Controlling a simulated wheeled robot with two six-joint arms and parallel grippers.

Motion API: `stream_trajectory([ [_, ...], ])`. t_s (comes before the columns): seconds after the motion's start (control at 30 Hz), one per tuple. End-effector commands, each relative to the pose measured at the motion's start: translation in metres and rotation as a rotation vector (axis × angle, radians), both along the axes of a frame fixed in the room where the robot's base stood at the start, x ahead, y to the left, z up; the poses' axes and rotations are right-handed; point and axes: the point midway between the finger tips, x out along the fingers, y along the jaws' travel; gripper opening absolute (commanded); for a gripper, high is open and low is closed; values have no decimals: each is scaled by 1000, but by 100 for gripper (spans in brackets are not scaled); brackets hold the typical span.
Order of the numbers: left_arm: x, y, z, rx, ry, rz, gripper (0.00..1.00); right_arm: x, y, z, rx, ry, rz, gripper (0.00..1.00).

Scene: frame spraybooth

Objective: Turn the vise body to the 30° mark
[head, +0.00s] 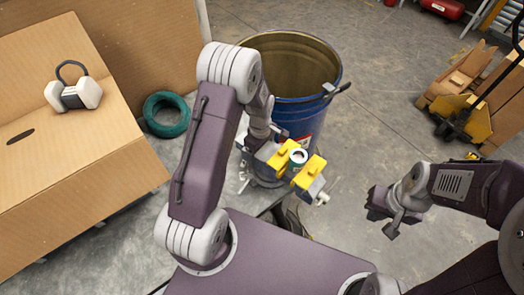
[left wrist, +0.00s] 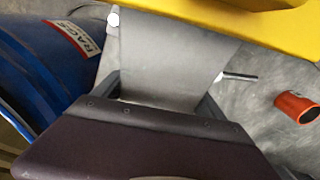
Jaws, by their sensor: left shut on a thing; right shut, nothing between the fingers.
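My left gripper (head: 262,142) is at the vise's upper left side in the head view. In the left wrist view its fingers are shut on a grey slab of the vise body (left wrist: 175,50), under a yellow part. My right gripper (head: 378,206) is shut and empty, apart from the vise. No degree marks can be read.
An orange cylinder (left wrist: 293,108) lies right in the wrist view.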

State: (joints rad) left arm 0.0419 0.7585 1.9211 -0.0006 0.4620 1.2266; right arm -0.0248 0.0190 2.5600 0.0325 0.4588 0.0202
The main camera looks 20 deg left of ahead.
Motion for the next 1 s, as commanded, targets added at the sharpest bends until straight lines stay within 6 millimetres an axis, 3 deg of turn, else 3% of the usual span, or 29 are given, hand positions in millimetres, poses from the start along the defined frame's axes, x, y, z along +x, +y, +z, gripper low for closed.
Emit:
stream_trajectory([
  [0.5, -11, 2, 0, -1, 0, 221, 9, 0, 0, 2, 0, 0, 0, 0],
  [1.0, -14, 3, 0, -1, -2, 297, 9, 0, 0, 3, 0, 0, 0, 0],
])
